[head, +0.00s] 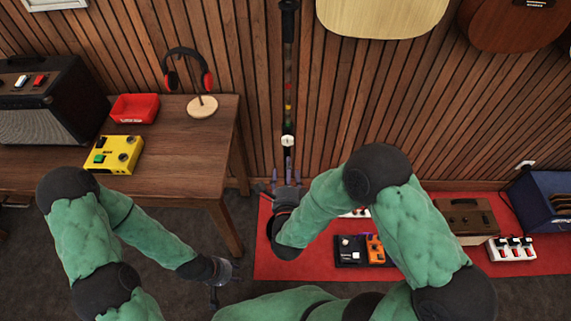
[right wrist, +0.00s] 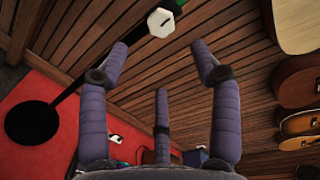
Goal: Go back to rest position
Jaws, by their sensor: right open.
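My right gripper (head: 287,180) is in the middle of the head view, by the wood-slat wall. Its arm bends over from the right. In the right wrist view its purple fingers (right wrist: 160,60) are spread and nothing is between them. A thin black stand pole (head: 288,65) with a white knob (head: 287,141) rises just beyond it. In the wrist view the knob (right wrist: 160,22) is past the fingertips.
The table (head: 175,150) holds a yellow pedal (head: 113,155), red tray (head: 135,108), headphone stand (head: 202,105) and amplifier (head: 45,100). A red mat (head: 290,262) bears pedals (head: 362,250), partly hidden by my right arm. Guitars (head: 380,15) hang on the wall above.

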